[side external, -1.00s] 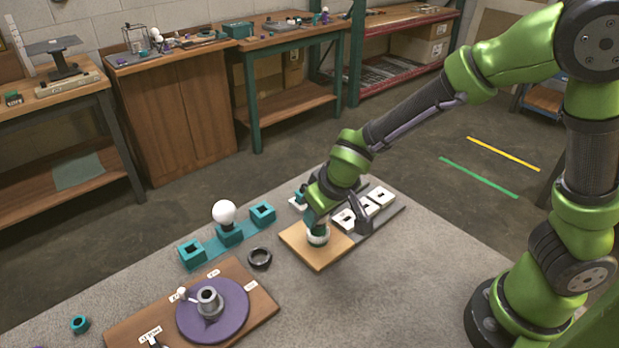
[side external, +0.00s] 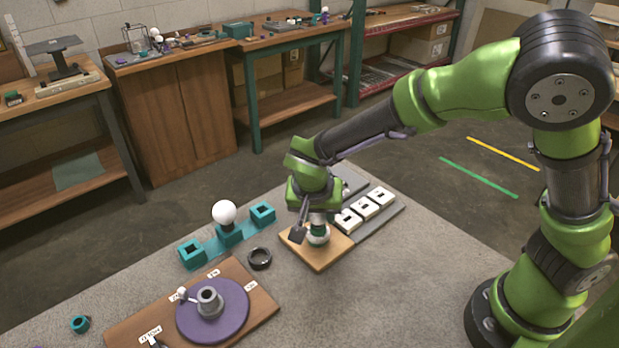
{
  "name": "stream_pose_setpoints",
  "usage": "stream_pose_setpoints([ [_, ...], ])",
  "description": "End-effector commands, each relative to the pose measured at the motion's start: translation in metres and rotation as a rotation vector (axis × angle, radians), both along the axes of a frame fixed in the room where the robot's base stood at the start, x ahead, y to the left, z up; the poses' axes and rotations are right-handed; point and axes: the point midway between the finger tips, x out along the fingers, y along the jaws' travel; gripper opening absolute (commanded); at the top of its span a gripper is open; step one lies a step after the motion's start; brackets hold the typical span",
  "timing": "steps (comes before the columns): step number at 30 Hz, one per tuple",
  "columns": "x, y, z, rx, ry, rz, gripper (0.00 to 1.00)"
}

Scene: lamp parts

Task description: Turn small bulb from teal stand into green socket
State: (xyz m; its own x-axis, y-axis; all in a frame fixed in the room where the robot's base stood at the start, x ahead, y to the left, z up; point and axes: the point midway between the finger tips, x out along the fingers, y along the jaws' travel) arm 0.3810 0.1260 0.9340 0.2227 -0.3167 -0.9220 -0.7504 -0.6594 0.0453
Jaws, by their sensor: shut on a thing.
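My gripper (side external: 318,221) points down over the wooden board (side external: 322,262) and is shut on the small bulb, which is mostly hidden between the fingers. A green socket (side external: 318,229) with a white rounded part shows right under the fingertips; I cannot tell how deep the bulb sits in it. The teal stand (side external: 210,249) lies left of the board. Its middle block holds a large white bulb (side external: 224,212), and its left block (side external: 192,253) and right block (side external: 262,213) show open square holes.
White blocks (side external: 365,208) sit on a grey tray just right of my gripper. A black ring (side external: 259,258) lies between the stand and the board. A purple disc (side external: 235,316) on a brown board is at front left, and a teal ring (side external: 80,323) lies beyond. The front right tabletop is clear.

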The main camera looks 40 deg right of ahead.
Motion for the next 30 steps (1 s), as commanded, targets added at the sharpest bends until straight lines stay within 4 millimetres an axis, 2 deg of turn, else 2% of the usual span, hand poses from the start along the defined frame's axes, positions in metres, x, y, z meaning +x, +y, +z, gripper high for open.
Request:
stream_pose_setpoints([
  [9, -0.0026, -0.0027, -0.0027, -0.006, 0.011, -0.051, 0.2],
  [11, -0.0013, -0.0022, -0.003, -0.007, 0.01, -0.133, 0.2],
  [15, 0.0015, -0.002, -0.0036, -0.008, 0.006, -0.411, 0.2],
  [19, 0.002, -0.0015, -0.0035, -0.006, 0.006, -0.584, 0.2],
  [30, 0.0017, -0.0018, -0.0036, -0.007, 0.008, -0.656, 0.2],
])
